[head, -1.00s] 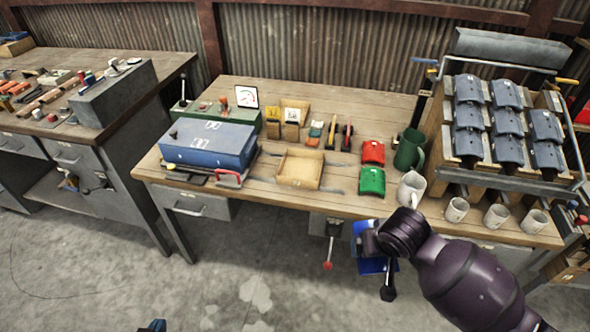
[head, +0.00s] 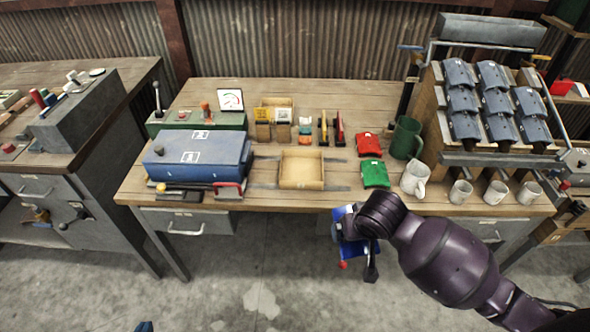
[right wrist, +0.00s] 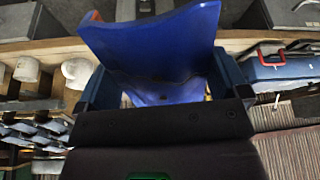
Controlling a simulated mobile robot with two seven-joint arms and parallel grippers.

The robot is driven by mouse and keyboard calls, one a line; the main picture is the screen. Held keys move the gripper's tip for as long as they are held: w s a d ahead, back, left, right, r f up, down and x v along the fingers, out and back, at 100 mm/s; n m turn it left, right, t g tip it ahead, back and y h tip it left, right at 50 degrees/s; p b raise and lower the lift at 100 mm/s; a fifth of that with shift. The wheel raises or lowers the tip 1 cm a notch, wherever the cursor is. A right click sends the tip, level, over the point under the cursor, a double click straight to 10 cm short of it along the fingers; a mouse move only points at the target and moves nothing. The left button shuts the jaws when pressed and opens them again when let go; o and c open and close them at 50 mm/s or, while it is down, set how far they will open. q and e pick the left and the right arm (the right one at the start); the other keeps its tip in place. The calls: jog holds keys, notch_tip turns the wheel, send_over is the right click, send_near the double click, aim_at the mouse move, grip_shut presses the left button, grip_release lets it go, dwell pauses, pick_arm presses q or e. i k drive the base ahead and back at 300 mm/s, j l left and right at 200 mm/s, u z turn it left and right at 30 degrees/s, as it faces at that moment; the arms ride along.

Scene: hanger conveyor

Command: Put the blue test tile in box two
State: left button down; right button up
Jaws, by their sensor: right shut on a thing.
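A glossy, curved blue test tile (right wrist: 150,45) fills the middle of the right wrist view. My right gripper (right wrist: 160,92) is shut on it. In the head view, blue parts of the held tile (head: 343,213) show beside my dark right arm, in front of the bench's front edge; the arm hides much of the gripper. Only a small blue tip of my left gripper (head: 145,326) shows at the bottom edge, far from the tile, and its jaws cannot be judged. An open, empty wooden box (head: 302,168) sits mid-bench. No readable mark shows which box is box two.
A blue case (head: 200,155) lies left on the workbench (head: 245,200). Red (head: 368,144) and green (head: 374,173) tiles, a green mug (head: 406,138) and pale mugs (head: 414,178) stand to the right. A rack of grey tiles (head: 495,100) stands far right.

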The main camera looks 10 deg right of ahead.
aim_at(301, 172)
jog(key=i+j+z, duration=0.1)
jog(key=j, duration=0.25)
jog(key=i+j+z, duration=0.1)
jog(key=i+j, duration=0.65)
jog(key=i, duration=0.15)
jog(key=z, duration=0.05)
